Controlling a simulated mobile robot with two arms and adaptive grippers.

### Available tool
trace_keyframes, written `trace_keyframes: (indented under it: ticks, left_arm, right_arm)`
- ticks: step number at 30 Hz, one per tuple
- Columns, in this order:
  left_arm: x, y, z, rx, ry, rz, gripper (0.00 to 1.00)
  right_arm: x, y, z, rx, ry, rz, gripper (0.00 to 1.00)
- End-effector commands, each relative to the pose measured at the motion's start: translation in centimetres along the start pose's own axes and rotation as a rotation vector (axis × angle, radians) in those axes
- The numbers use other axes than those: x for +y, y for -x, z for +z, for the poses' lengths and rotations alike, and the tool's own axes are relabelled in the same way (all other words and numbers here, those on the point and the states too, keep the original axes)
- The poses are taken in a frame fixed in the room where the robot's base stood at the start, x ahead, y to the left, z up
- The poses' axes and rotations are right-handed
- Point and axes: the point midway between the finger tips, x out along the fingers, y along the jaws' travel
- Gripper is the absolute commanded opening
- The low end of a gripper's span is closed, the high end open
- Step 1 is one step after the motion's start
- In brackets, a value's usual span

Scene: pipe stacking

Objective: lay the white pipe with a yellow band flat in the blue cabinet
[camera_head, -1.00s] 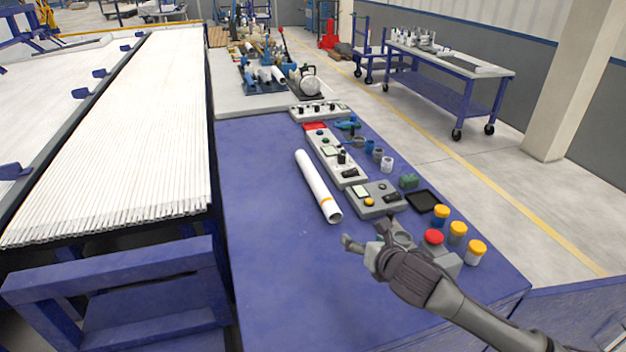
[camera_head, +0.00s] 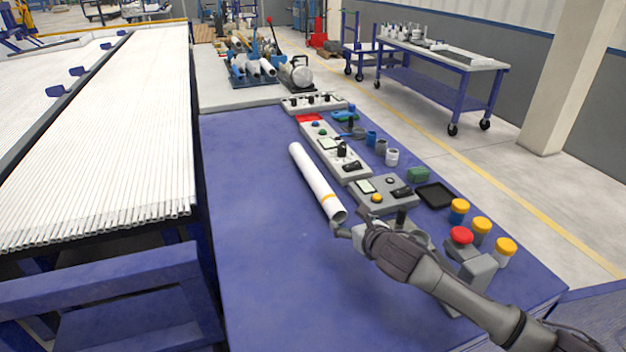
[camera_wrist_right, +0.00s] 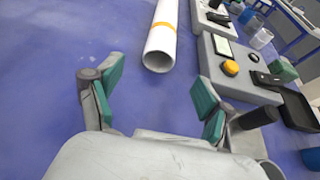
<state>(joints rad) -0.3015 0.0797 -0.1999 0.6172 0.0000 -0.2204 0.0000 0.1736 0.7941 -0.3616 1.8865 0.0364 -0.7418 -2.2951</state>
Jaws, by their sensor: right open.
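The white pipe (camera_head: 314,180) with a yellow band lies flat on top of the blue cabinet (camera_head: 262,240). Its banded end is the near one, close to my right gripper (camera_head: 350,222). In the right wrist view the pipe (camera_wrist_right: 160,40) shows its open near end ahead of my right gripper (camera_wrist_right: 155,100), whose green-padded fingers are spread apart and empty. The pipe end lies beyond the fingertips, between their directions. My left gripper is not in view.
Control boxes (camera_head: 382,195) stand right of the pipe, with a black tray (camera_head: 434,195) and yellow-capped jars (camera_head: 481,230) further right. A rack of many thin white pipes (camera_head: 110,130) stands at the left. The cabinet top left of the pipe is clear.

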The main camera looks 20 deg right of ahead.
Motion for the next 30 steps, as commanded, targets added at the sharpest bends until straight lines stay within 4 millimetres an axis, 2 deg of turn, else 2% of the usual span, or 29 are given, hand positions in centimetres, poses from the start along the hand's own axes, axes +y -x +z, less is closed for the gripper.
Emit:
trace_keyframes:
  ticks: [3,6,14,24,30]
  left_arm:
    - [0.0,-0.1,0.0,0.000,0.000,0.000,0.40]
    - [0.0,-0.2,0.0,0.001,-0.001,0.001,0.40]
    - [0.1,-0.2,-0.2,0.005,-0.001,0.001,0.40]
    - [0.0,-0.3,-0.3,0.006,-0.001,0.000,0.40]
    - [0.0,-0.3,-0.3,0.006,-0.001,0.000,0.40]
  right_arm:
    - [0.1,-2.5,0.1,-0.001,-0.006,0.000,0.80]
    - [0.0,-4.1,0.1,0.000,-0.004,-0.001,0.80]
    - [0.0,-5.9,0.2,0.000,-0.003,0.000,0.80]
    - [0.0,-10.1,0.6,0.000,-0.004,0.001,0.80]
    - [-0.1,-10.6,0.6,0.001,0.000,0.001,0.80]
